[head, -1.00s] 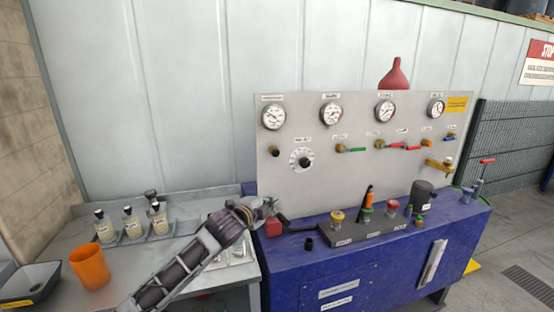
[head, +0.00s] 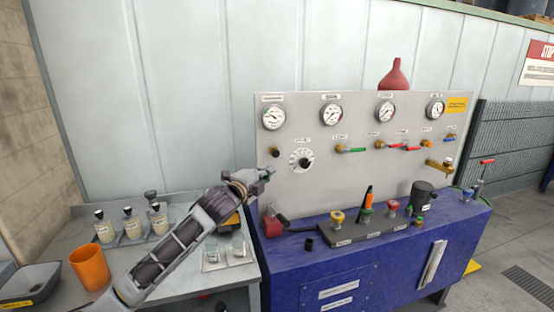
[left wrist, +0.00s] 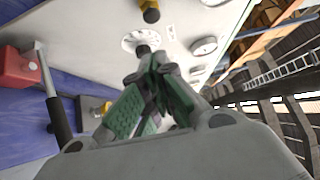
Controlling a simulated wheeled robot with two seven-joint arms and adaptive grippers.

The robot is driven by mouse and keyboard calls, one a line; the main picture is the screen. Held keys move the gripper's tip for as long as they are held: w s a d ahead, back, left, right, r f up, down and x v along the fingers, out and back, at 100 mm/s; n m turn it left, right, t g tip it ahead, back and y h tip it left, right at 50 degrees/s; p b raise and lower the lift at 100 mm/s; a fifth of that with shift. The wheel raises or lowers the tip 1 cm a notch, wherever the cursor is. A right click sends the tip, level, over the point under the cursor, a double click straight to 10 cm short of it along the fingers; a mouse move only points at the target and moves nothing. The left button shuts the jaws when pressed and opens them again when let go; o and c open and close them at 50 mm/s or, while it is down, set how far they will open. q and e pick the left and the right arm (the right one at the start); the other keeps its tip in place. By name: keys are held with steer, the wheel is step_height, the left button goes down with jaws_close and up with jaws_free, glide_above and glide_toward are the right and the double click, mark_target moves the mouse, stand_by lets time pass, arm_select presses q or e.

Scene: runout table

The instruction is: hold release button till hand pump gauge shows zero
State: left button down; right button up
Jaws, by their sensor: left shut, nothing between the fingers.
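My left gripper (head: 265,175) is shut and empty, in front of the panel's lower left part. It also shows in the left wrist view (left wrist: 155,65), with its green-padded fingers together. A small dark button with a brass collar (head: 275,152) sits on the panel just above the fingertips, apart from them; the left wrist view shows it at the top (left wrist: 150,12). The leftmost gauge (head: 273,117) is above the button; its reading is too small to tell. The red hand pump (head: 272,227) with its black-handled lever stands on the blue bench below. My right gripper is not in view.
The grey panel (head: 350,185) carries more gauges, a white dial (head: 302,160) and coloured valve levers. A dark valve block (head: 372,232) is on the blue bench. An orange cup (head: 90,268) and several sample bottles stand on the left table. Space before the upper panel is clear.

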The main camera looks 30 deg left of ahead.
mark_target(276, 153)
arm_select(q)
steer(key=w+a+p, duration=0.3)
steer(key=w, duration=0.9)
steer(key=shift+w+a, duration=0.2)
steer(key=shift+a, duration=0.1)
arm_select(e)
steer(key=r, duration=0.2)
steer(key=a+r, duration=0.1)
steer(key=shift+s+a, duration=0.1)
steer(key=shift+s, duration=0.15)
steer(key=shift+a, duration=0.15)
